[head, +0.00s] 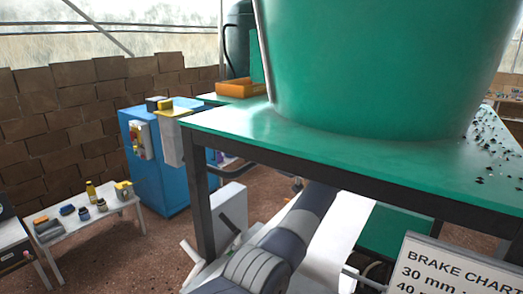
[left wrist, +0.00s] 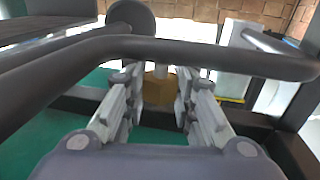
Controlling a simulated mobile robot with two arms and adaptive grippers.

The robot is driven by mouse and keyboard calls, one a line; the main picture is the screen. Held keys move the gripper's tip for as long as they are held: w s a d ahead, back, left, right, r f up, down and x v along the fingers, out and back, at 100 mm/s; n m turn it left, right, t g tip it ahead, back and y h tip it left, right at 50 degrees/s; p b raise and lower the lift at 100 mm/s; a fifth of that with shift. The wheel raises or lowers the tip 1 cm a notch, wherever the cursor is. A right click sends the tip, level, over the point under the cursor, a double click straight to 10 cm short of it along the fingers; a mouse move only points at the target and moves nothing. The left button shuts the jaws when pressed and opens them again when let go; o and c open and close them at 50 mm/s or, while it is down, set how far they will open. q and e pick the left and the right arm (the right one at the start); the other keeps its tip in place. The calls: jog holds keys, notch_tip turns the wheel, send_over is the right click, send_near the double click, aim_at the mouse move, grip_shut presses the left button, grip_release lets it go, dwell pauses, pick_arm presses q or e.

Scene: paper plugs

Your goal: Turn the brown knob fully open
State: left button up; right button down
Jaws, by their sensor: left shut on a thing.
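In the left wrist view, my left gripper (left wrist: 158,80) has its two fingers on either side of a small brown block-like knob (left wrist: 158,92) and is shut on it. The knob's far side and its mounting are hard to make out, so I cannot tell how far it is turned. In the head view, my grey arm reaches from the bottom under the green-topped table, and the table hides the gripper and the knob. My right gripper is in neither view.
A dark curved pipe (left wrist: 200,48) crosses the left wrist view close to the fingers. A big green tub (head: 380,70) stands on the green table (head: 300,140). A brake chart sign (head: 455,270) is at the lower right. A blue cabinet (head: 160,180) and a small white table (head: 90,220) stand at left.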

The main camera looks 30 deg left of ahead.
pick_arm(q)
jog(key=o, duration=1.1)
jog(key=v, duration=1.2)
